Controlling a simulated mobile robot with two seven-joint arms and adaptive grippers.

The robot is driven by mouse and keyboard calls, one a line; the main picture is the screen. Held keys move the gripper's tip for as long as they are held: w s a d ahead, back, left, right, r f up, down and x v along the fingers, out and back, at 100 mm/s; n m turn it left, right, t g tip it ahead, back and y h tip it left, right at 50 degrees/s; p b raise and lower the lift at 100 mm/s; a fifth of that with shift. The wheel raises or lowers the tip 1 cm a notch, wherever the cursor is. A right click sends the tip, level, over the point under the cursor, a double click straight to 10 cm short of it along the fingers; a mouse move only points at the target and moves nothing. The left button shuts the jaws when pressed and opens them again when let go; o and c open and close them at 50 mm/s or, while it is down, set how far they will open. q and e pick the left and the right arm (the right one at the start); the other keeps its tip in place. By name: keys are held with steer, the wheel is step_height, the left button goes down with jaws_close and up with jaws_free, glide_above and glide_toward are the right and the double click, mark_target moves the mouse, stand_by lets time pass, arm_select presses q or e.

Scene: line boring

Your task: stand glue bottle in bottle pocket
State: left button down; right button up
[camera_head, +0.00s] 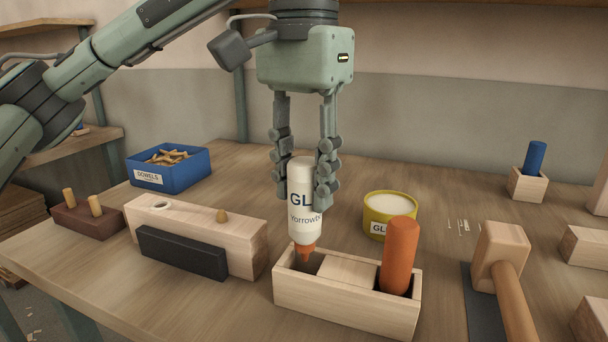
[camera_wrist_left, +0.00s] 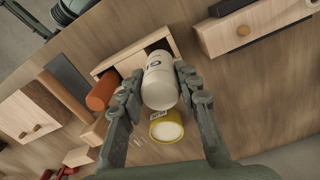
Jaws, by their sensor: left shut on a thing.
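The glue bottle (camera_head: 303,222) is white with an orange nozzle pointing down. My left gripper (camera_head: 303,192) is shut on its upper part and holds it about upright. In the head view the nozzle is at the left pocket of a pale wooden box (camera_head: 340,305); how deep the tip sits is hard to tell. A solid wooden middle block divides that pocket from the right one, which holds an orange cylinder (camera_head: 400,250). The left wrist view shows the bottle (camera_wrist_left: 160,82) between the fingers and the box (camera_wrist_left: 120,60) beyond it. My right gripper is out of view.
A yellow glue tub (camera_head: 376,228) stands just behind the box. A mallet (camera_head: 505,270) lies to the right. A pale block with a black bar (camera_head: 182,252) is left of the box, and a blue dowel bin (camera_head: 190,174) stands farther back.

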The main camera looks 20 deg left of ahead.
mark_target(304, 203)
arm_select(q)
steer(key=shift+f, duration=0.2)
steer(key=shift+f+b, duration=0.4)
steer(key=shift+f, duration=0.1)
steer(key=shift+f, duration=0.1)
stand_by(0.5)
steer(key=shift+f, duration=0.25)
stand_by(0.4)
steer(key=shift+f, duration=0.35)
steer(key=shift+f+b, duration=0.15)
steer(key=shift+b, duration=0.15)
steer(key=shift+p, duration=0.3)
